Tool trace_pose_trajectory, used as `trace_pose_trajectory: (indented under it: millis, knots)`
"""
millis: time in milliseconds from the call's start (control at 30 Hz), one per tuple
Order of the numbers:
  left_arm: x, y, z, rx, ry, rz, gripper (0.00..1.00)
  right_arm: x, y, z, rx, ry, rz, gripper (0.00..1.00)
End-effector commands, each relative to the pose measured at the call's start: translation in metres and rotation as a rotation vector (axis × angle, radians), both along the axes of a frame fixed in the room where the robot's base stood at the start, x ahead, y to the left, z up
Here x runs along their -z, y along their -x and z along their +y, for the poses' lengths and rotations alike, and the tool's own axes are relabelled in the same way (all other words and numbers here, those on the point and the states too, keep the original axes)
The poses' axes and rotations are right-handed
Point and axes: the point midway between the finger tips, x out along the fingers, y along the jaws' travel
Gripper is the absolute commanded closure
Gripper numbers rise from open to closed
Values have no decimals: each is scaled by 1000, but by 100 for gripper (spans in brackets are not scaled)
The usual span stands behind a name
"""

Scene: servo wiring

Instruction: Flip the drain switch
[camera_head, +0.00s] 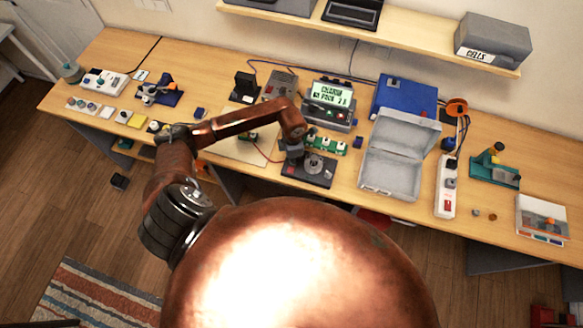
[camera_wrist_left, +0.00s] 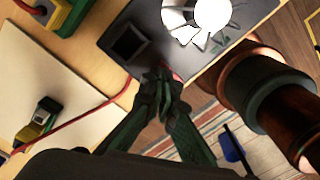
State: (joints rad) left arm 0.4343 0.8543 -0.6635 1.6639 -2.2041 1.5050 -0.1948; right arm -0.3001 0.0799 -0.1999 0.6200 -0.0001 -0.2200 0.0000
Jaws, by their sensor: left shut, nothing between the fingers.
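A dark flat unit (camera_head: 322,181) with a round metal part (camera_head: 314,163) on top lies at the bench's front edge. I take it to be the one with the drain switch, but no label can be read. My left gripper (camera_head: 291,156) is over its left side. In the left wrist view, the closed fingertips (camera_wrist_left: 160,82) are empty and over the unit's edge (camera_wrist_left: 150,20). A small red part (camera_wrist_left: 177,76) shows just behind the tips and is mostly hidden. A black square (camera_wrist_left: 129,43) sits on the unit beside them. I cannot tell whether the tips touch it. My right gripper is not in view.
A display charger (camera_head: 332,100) stands behind the unit. A green-and-white block row (camera_head: 327,143) is close behind. An open grey case (camera_head: 392,160) stands to the right. A red wire (camera_wrist_left: 75,118) runs across a pale board (camera_wrist_left: 50,85) near the gripper.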

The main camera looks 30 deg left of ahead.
Motion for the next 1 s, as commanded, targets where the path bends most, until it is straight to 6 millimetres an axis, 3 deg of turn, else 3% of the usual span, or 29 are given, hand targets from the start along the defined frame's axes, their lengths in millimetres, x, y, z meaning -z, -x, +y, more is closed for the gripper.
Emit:
trace_pose_trajectory:
  millis: [1000]
  knots:
    - [14,0,0,0,-1,1,100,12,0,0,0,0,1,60]
